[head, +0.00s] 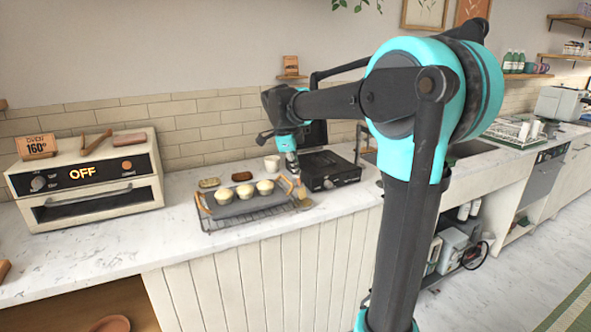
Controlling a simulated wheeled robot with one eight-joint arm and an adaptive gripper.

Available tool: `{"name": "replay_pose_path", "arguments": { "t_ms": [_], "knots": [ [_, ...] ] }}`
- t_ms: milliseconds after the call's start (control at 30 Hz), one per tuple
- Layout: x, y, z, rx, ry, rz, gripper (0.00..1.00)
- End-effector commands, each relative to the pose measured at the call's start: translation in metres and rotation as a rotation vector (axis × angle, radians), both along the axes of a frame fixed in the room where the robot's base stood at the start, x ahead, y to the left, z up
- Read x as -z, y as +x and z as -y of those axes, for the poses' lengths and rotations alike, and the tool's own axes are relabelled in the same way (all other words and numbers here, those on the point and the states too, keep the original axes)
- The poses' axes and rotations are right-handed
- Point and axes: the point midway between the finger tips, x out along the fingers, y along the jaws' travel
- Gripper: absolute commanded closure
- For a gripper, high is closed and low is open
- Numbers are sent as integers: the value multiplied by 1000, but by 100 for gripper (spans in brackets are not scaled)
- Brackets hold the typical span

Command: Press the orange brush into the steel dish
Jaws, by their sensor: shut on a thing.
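My gripper (292,163) points down over the counter, above the right end of a grey baking tray. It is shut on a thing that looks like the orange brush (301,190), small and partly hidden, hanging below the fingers. A small pale round thing, which looks like the steel dish (304,203), sits under the brush at the right end of the wire rack. At this size I cannot tell whether the bristles touch the dish.
The grey tray (237,209) holds three pale buns and rests on a wire rack (250,222). A black appliance (330,172) is close right. The oven (85,178) is left; counter between is clear.

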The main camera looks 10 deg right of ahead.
Motion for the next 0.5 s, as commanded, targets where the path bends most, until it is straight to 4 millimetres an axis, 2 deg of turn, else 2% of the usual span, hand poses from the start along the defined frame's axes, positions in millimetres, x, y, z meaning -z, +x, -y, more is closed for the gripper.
{"name": "replay_pose_path", "arguments": {
  "t_ms": [500],
  "knots": [
    [6, 0, 0, 0, 0, 0, 100]
  ]
}}
